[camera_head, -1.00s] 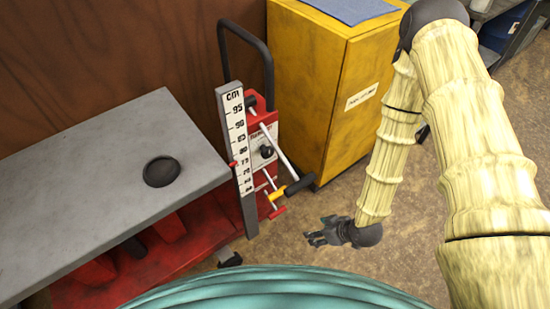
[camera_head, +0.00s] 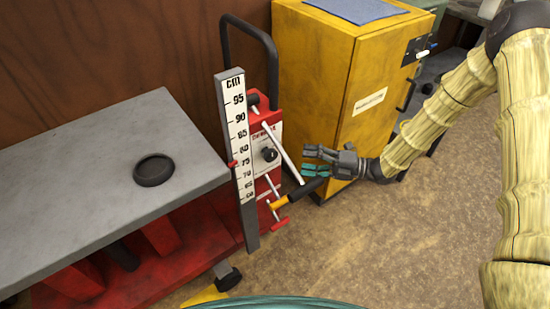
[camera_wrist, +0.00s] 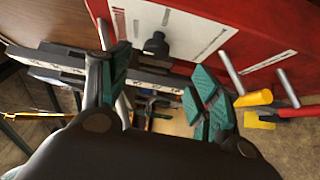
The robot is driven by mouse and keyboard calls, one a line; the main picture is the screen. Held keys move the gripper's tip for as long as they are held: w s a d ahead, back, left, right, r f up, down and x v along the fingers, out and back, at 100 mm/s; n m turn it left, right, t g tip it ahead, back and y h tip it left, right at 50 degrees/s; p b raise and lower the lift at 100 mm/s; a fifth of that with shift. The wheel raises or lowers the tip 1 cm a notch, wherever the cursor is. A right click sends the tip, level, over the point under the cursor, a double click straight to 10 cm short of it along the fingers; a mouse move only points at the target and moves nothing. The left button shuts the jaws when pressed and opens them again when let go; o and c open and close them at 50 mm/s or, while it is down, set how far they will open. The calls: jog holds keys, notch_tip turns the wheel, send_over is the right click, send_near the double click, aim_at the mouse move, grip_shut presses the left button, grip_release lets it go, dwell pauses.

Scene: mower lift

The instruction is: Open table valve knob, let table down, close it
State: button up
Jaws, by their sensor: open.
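The lift table's grey top (camera_head: 80,180) is at the left in the head view. A red pointer (camera_head: 232,163) beside the cm scale (camera_head: 240,135) sits near 75. The black valve knob (camera_head: 269,154) is on the front panel of the red unit right of the scale. It also shows in the wrist view (camera_wrist: 155,45), at the upper middle, ahead of the fingers. My gripper (camera_head: 311,161) is open and empty, right of the knob and apart from it, with its fingers pointing left. In the wrist view my gripper (camera_wrist: 160,92) has its teal pads spread.
A white lever (camera_head: 283,150) slopes down across the panel. A yellow cabinet (camera_head: 340,90) stands behind my gripper. A black ring (camera_head: 154,170) lies on the table top. The floor at right is clear.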

aim_at(274, 156)
jog(key=shift+n+g, duration=0.3)
jog(key=shift+n, duration=0.1)
jog(key=a, duration=0.3)
jog(key=w+a, duration=0.1)
jog(key=a, duration=0.6)
jog(key=shift+w+a+r, duration=0.25)
jog(key=shift+w, duration=0.1)
jog(key=shift+c, duration=0.3)
jog(key=c, duration=1)
